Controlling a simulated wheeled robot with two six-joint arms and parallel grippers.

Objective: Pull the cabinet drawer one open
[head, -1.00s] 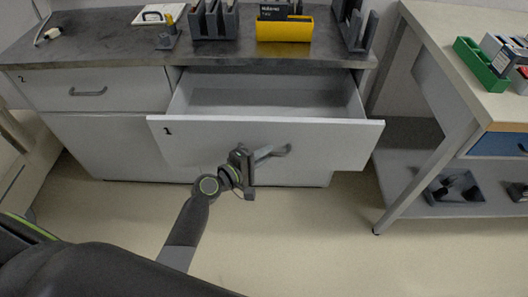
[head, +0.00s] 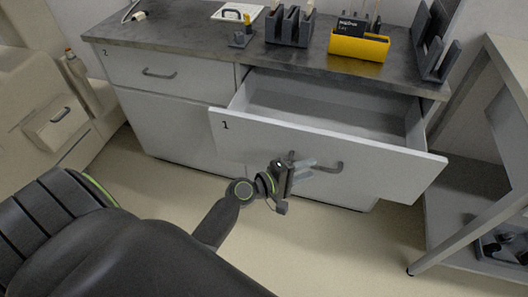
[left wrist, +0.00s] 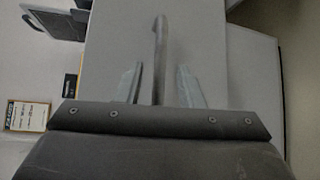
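Drawer one (head: 365,172), with a white front marked "1", stands pulled well out of the cabinet. Its visible inside is empty. Its grey bar handle (head: 338,168) is on the front. My left gripper (head: 308,164) is at the handle, in front of the drawer face. In the left wrist view, the two pale fingers (left wrist: 160,88) are open, with the handle bar (left wrist: 160,50) between them and a gap on each side. My right gripper is not in view.
Closed drawer 2 (head: 165,77) is to the left. The grey countertop (head: 200,35) holds a yellow bin (head: 358,46) and dark racks (head: 289,27). A shelved cart (head: 475,190) stands at right. The floor in front is clear.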

